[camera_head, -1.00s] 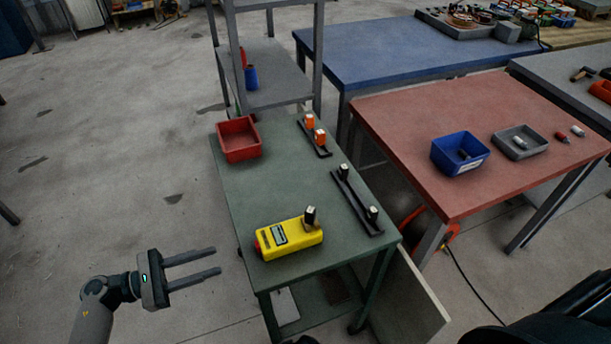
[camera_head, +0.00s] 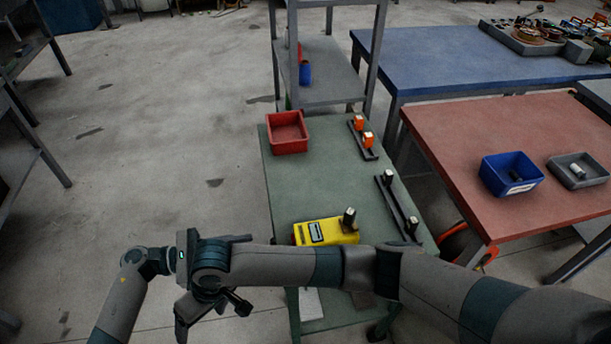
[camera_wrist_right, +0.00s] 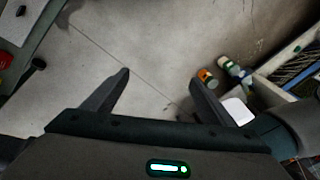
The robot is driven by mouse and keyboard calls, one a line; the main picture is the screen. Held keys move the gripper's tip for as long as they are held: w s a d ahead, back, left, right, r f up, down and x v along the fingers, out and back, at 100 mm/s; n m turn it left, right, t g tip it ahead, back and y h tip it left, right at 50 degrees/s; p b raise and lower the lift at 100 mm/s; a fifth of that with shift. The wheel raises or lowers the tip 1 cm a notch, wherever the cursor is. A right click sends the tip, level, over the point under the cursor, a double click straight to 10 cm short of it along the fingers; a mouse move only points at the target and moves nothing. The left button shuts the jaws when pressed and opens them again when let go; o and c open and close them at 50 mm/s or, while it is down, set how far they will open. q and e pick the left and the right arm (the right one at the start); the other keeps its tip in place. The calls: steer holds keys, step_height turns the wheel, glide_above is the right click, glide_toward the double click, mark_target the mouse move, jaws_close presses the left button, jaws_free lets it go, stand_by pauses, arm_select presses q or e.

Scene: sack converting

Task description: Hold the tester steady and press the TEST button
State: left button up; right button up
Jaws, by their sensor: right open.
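The yellow tester (camera_head: 318,231) lies near the front of the green table (camera_head: 300,185), with a grey display on top and a dark, pale-topped knob at its right end. My right forearm crosses in front and hides its lower edge. The TEST button cannot be made out. My right gripper (camera_head: 213,318) is open and empty, pointing down left of the table's front. In the right wrist view, its spread fingers (camera_wrist_right: 160,80) have only floor between them. My left gripper (camera_head: 243,247) is left of the tester, mostly hidden behind the right arm; one finger shows.
A red bin (camera_head: 287,146) stands at the table's back left. Two dark racks, one with orange pieces (camera_head: 368,139) and one with pale-topped pegs (camera_head: 412,224), lie along its right side. A red-topped table (camera_head: 455,135) with a blue bin (camera_head: 488,180) is to the right.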

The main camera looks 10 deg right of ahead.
step_height(320, 180, up, 8)
steer(key=d+n, duration=0.1)
steer(key=n, duration=0.5)
step_height(320, 180, up, 18)
steer(key=r+n+h, duration=0.1)
steer(key=n+h, duration=0.3)
glide_above(344, 224)
steer(key=shift+w+f+t, duration=0.1)
steer(key=shift+f+t, duration=0.15)
steer(key=shift+t, duration=0.15)
step_height(344, 224, down, 18)
steer(key=shift+r, duration=0.25)
